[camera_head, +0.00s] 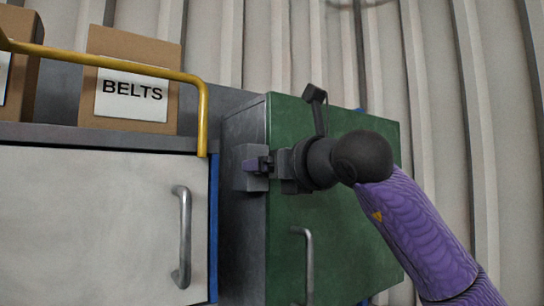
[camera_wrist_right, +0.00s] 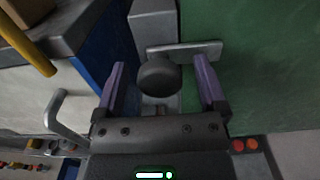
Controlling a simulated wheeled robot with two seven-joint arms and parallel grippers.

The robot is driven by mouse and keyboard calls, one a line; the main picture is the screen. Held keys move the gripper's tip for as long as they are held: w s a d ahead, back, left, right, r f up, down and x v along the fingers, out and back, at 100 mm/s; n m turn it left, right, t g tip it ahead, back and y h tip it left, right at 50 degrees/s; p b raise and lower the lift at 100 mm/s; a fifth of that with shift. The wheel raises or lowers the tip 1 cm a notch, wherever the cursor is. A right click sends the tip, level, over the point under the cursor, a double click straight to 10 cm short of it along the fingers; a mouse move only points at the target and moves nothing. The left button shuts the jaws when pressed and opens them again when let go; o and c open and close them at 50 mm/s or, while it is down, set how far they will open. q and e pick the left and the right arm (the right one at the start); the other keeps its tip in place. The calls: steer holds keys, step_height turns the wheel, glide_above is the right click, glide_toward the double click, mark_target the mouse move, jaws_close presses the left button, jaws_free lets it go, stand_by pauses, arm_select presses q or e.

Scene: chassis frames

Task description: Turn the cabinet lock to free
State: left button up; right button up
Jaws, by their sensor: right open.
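The green cabinet (camera_head: 335,235) stands right of centre in the head view, with a silver handle (camera_head: 308,268) on its door. My right gripper (camera_head: 258,165) is at the cabinet's left front edge, in front of a grey block (camera_head: 244,182). In the right wrist view, a dark round knob (camera_wrist_right: 158,76) sits between the open purple fingers of my right gripper (camera_wrist_right: 157,82), with a gap on each side. A grey bar (camera_wrist_right: 205,50) lies behind the knob, reaching across the green door. In the head view, my gripper hides the knob. My left gripper is out of view.
A pale cabinet (camera_head: 90,225) with a silver handle (camera_head: 183,235) stands at left. A yellow rail (camera_head: 140,68) runs above it, past a cardboard box (camera_head: 165,55) labelled BELTS. A corrugated wall (camera_head: 430,100) is behind.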

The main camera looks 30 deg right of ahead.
jaws_close()
stand_by(0.3)
steer(key=shift+n, duration=0.3)
steer(key=n, duration=0.3)
steer(key=shift+n+p, duration=0.3)
steer(key=shift+p, duration=0.05)
steer(key=n+p, duration=0.1)
steer(key=n, duration=0.3)
steer(key=shift+n, duration=0.3)
steer(key=n, duration=0.4)
steer(key=shift+p, duration=0.4)
steer(key=shift+n+p, duration=0.5)
steer(key=shift+n, duration=2)
steer(key=shift+f, duration=0.1)
